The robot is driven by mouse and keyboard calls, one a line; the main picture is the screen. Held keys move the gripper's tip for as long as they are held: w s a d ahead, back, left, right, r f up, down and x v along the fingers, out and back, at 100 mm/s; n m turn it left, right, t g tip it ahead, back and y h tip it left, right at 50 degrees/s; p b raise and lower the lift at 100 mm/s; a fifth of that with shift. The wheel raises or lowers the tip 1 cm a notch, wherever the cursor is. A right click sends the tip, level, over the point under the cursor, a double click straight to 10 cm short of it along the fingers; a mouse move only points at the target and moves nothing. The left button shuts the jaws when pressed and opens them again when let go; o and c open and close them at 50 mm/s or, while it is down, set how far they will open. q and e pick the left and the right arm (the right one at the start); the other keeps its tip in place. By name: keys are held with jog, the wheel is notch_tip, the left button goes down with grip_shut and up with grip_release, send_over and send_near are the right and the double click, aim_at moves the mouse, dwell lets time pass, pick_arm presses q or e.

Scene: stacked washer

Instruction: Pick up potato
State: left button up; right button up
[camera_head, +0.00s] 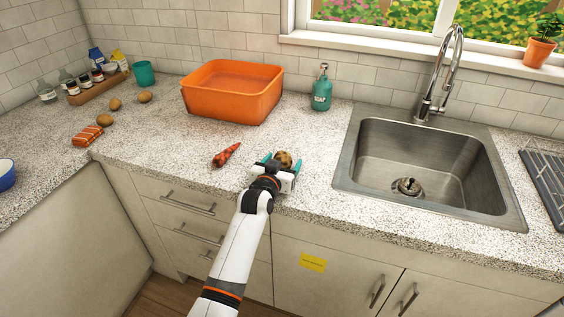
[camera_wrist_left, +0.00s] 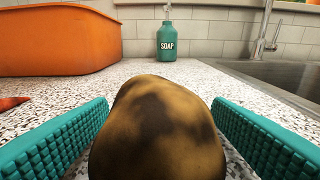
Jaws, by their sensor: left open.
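A brown potato (camera_head: 284,159) with dark patches lies on the speckled counter near its front edge. My left gripper (camera_head: 280,162) is at the potato, with its teal fingers open on either side of it. In the left wrist view the potato (camera_wrist_left: 157,130) fills the space between the two fingers, and a gap shows on the right. Whether the left finger touches it is hard to tell. Other potatoes (camera_head: 144,97) lie farther left on the counter. My right gripper is not in view.
A carrot (camera_head: 226,155) lies just left of the gripper. An orange tub (camera_head: 232,92) stands behind it. A teal soap bottle (camera_head: 321,92) stands behind the gripper, and a steel sink (camera_head: 424,160) is to the right. The counter between carrot and potato is clear.

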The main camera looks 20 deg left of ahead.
pick_arm(q)
jog(key=c, duration=1.1)
